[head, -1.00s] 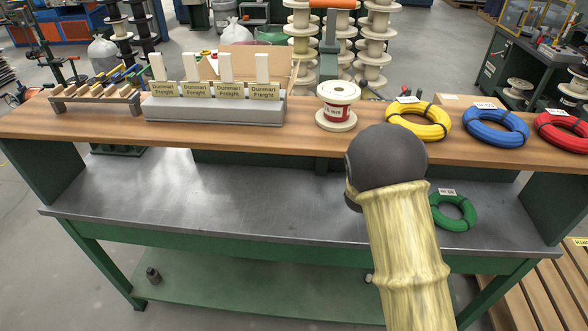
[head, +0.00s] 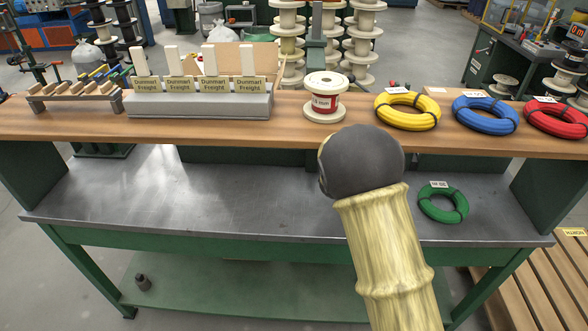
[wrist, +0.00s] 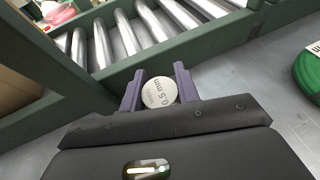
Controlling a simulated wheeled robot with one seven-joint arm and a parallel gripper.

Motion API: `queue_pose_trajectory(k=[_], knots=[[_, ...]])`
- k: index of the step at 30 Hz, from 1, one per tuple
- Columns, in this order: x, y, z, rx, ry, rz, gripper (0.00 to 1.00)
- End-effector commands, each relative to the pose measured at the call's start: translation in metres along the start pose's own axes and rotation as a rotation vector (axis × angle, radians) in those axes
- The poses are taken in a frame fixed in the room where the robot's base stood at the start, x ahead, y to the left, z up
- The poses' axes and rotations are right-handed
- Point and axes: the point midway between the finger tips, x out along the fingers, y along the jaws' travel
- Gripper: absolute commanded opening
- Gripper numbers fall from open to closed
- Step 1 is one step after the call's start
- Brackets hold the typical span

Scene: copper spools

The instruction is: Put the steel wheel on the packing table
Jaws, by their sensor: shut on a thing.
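My gripper (wrist: 159,88) shows in the wrist view, its two purple fingers shut on a small round thing (wrist: 159,92). Its pale end face reads "0.5 mm"; its sides are hidden, so I cannot confirm that it is the steel wheel. In the head view my arm's dark joint and yellow sleeve hide the gripper and what it holds. A green table (head: 200,205) with a grey metal top and a raised wooden shelf stands in front of me. I see no sign naming it the packing table. The gripper is over or near the metal top.
A green coil (head: 443,203) lies on the metal top at right. Metal rollers (wrist: 120,38) show in the wrist view. The metal top's left is clear.

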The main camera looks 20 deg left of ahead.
Motion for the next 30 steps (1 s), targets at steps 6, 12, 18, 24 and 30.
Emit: queue_pose_trajectory(k=[6, 12, 18, 24, 30], knots=[[-0.015, 0.049, -0.002, -0.001, -0.002, 0.004, 0.05], [-0.026, 0.090, -0.006, -0.001, -0.002, 0.005, 0.05], [-0.036, 0.127, -0.010, 0.000, -0.002, 0.003, 0.05], [-0.032, 0.142, -0.033, -0.003, 0.002, -0.002, 0.05], [-0.028, 0.142, -0.043, 0.001, -0.002, -0.001, 0.05]])
